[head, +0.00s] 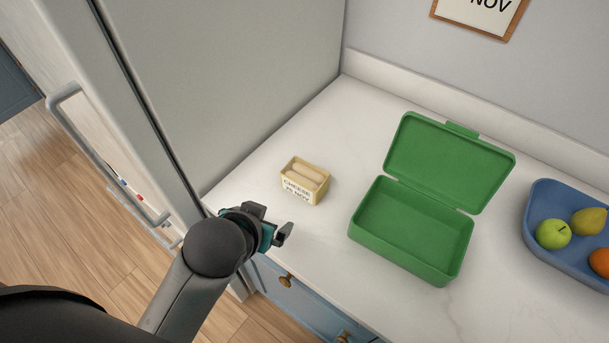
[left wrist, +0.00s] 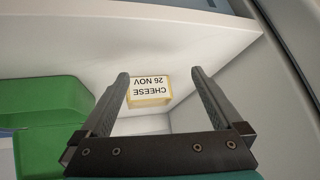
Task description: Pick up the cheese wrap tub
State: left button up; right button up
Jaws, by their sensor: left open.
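The cheese wrap tub (head: 299,190) is a small yellow tub with pale rolls inside and a white label on its front. It stands on the white counter near the tall grey cabinet side. In the left wrist view the tub (left wrist: 150,89) appears upside down between the fingers, farther off, with its label reading CHEESE 26 NOV. My left gripper (head: 283,226) is open and empty, at the counter's front edge, short of the tub and apart from it. The left gripper also shows in the left wrist view (left wrist: 160,90). My right gripper is not in view.
An open, empty green lunch box (head: 400,258) stands right of the tub, its lid raised. A blue tray (head: 535,222) with fruit is at the far right. The tall grey cabinet (head: 240,80) bounds the left. Counter (head: 335,130) behind the tub is clear.

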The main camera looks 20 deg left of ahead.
pick_arm(q)
jog(key=w+d+r+t, duration=0.2)
jog(key=w+r+t, duration=0.5)
jog(key=w+r, duration=0.45)
jog(key=w+d+r+m+t+h, duration=0.2)
jog(key=d+r+t+h, duration=0.15)
jog(key=r, duration=0.25)
jog(key=w+d+r+m+t+h, duration=0.1)
jog(key=w+d+r+t+h, duration=0.2)
jog(key=r, duration=0.4)
jog(key=s+d+r+m+g+h, duration=0.3)
jog(key=s+d+m+g+h, duration=0.1)
jog(key=d+m+g+h, duration=0.4)
jog(key=s+d+r+m+g+h, duration=0.2)
jog(key=s+d+m+g+h, duration=0.2)
jog(key=d+m+g+h, duration=0.45)
jog(key=g+y, duration=0.4)
jog(key=y, duration=1.8)
send_over(305, 172)
notch_tip(305, 172, down, 17)
jog(key=shift+m, duration=0.45)
notch_tip(305, 172, down, 8)
jog(key=shift+s+f, duration=0.15)
jog(key=shift+f, duration=3.2)
